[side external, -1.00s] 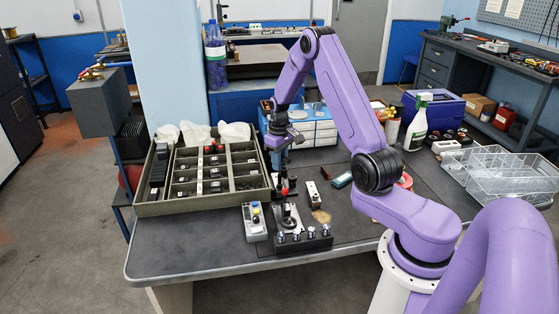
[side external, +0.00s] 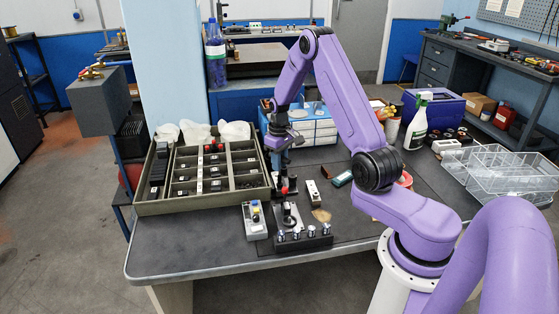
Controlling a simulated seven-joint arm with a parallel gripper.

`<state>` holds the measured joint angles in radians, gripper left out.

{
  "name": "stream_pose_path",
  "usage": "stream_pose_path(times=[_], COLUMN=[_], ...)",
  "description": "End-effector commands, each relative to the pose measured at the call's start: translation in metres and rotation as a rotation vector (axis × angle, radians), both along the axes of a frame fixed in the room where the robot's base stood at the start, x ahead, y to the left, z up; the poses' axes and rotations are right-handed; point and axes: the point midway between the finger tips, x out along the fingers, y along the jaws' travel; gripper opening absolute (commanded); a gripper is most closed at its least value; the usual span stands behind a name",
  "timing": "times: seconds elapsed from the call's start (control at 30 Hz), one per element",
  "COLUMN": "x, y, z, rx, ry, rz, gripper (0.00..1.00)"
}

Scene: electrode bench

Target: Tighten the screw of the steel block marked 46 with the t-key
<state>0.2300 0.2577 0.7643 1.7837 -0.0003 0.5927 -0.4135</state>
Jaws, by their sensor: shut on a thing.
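My gripper (side external: 281,172) points down just behind a small clamp fixture with a red knob (side external: 284,190), near the middle of the bench. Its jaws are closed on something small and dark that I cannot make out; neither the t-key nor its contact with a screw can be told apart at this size. The fixture's metal part (side external: 290,214) stands in front of and below my gripper. Small labelled blocks (side external: 215,184) sit in the compartments of the grey tray (side external: 205,207) at left. The number 46 cannot be read on any block.
A black rack with several shiny knobs (side external: 304,242) stands at the front, beside a grey button box (side external: 254,221). A small pale block (side external: 313,192) and a green-screened device (side external: 342,179) lie to the right. Clear plastic trays (side external: 490,170) and a spray bottle (side external: 416,128) stand farther right.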

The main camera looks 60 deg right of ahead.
Motion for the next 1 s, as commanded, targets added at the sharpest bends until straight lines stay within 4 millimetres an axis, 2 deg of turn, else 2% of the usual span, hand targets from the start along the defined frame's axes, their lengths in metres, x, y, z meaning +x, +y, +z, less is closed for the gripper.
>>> stream_pose_path(times=[0.7,0.73,0.8,1.0], x=[0.0000,-0.0001,-0.0001,-0.0001], y=[0.0000,0.0000,0.0000,0.0000], z=[-0.0084,-0.0084,-0.0084,-0.0084], rx=[0.000,0.000,0.000,0.000], ry=[0.000,0.000,0.000,0.000], rz=[0.000,0.000,0.000,-0.019], gripper=[0.00,0.16,0.00,0.00])
